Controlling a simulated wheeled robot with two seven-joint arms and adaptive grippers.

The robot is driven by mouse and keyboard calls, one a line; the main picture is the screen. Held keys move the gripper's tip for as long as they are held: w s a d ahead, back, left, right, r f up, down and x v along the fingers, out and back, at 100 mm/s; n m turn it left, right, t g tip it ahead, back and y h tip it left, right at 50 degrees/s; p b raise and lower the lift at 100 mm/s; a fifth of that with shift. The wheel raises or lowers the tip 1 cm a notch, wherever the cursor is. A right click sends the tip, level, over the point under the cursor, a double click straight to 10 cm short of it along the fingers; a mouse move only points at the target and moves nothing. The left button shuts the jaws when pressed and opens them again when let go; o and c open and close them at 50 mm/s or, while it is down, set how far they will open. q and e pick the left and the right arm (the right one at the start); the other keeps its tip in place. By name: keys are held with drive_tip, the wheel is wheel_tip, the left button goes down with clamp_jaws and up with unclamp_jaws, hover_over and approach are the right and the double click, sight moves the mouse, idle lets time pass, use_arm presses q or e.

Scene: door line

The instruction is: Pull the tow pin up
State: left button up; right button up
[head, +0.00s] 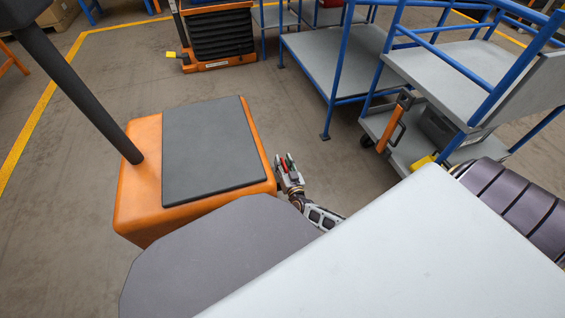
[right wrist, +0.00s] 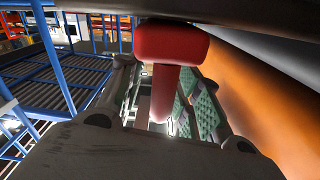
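The tow pin (right wrist: 167,70) is red with a thick cross-shaped or T-shaped top and a straight stem, and stands in the middle of the right wrist view. Its red also shows small in the head view, at the right edge of the orange tug (head: 140,195) with a dark grey top. My right gripper (head: 288,168) is beside that edge. In the right wrist view its green-padded fingers (right wrist: 165,105) stand apart on either side of the stem, below the top. Whether a pad touches the stem is unclear. My left gripper is not in view.
A blue-framed cart with grey shelves (head: 335,62) stands to the right, with another cart (head: 455,65) beside it. An orange-and-black lift machine (head: 218,35) is at the back. Bare floor (head: 300,110) lies between the tug and the carts.

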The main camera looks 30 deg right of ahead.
drive_tip(key=shift+w+d, duration=0.15)
drive_tip(key=shift+w, duration=0.4)
clamp_jaws()
